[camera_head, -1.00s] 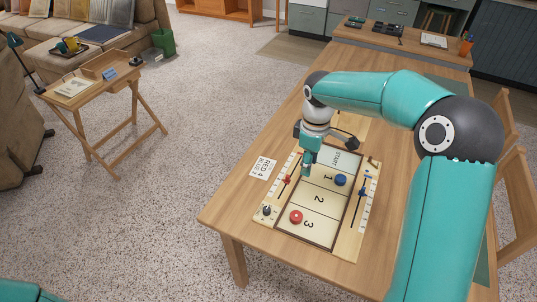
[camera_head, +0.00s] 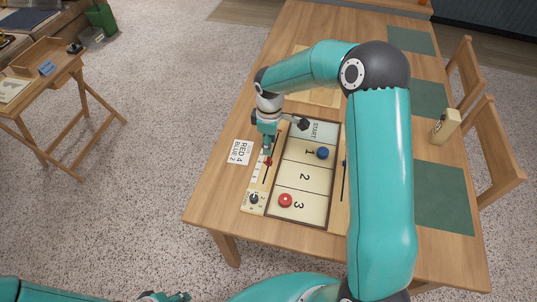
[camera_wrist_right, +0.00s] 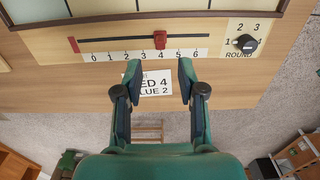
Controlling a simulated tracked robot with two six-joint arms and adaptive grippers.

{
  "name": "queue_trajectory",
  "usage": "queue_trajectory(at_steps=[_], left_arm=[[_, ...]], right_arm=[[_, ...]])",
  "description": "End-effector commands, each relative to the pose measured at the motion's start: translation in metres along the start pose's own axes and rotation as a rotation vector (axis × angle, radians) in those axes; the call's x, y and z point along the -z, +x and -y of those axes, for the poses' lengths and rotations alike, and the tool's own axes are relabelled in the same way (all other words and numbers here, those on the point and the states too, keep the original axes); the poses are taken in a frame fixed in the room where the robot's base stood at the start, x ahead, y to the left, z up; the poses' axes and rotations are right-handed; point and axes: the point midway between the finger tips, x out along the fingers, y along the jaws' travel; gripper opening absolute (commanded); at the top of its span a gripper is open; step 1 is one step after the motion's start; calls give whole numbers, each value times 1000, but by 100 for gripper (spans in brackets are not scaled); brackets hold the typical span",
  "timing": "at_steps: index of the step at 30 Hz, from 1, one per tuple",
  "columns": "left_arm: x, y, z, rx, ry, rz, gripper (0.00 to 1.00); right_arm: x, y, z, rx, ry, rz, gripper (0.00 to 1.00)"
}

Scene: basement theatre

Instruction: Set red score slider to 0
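The red score slider (camera_head: 268,161) sits on a slotted track on the game board's left side strip. In the right wrist view the red knob (camera_wrist_right: 160,39) stands at the 4 on a scale (camera_wrist_right: 145,55) printed 0 to 6. A small red block (camera_wrist_right: 73,44) marks the track's 0 end. My right gripper (camera_head: 267,148) is above the track, close to the slider. In the wrist view its two fingers (camera_wrist_right: 153,80) are apart with nothing between them. The left gripper (camera_head: 165,297) barely shows at the bottom edge; its fingers are unclear.
A score card (camera_head: 240,152) reading RED 4, BLUE 2 lies left of the board. A black round dial (camera_wrist_right: 247,43) is beyond the 6. A red puck (camera_head: 285,200) and a blue puck (camera_head: 322,152) lie on the board. My right arm partly hides the blue score track.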

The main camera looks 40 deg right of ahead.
Motion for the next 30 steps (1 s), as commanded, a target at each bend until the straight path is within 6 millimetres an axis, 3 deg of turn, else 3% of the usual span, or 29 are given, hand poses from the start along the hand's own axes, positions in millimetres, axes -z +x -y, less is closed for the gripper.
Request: queue_trajectory(at_steps=[3,9,15,23,26,30], left_arm=[[0,-5,-2,0,0,0,40],[0,-8,-3,0,0,0,40],[0,-10,-4,0,0,0,40],[0,-9,-3,0,0,0,40],[0,-9,-3,0,0,0,40],[0,-9,-3,0,0,0,40]], right_arm=[[0,26,1,5,-1,4,40],[0,56,1,2,-2,2,40],[0,69,0,1,0,0,40],[0,71,0,0,0,0,40],[0,71,0,0,0,0,28],[0,70,0,0,0,0,5]])
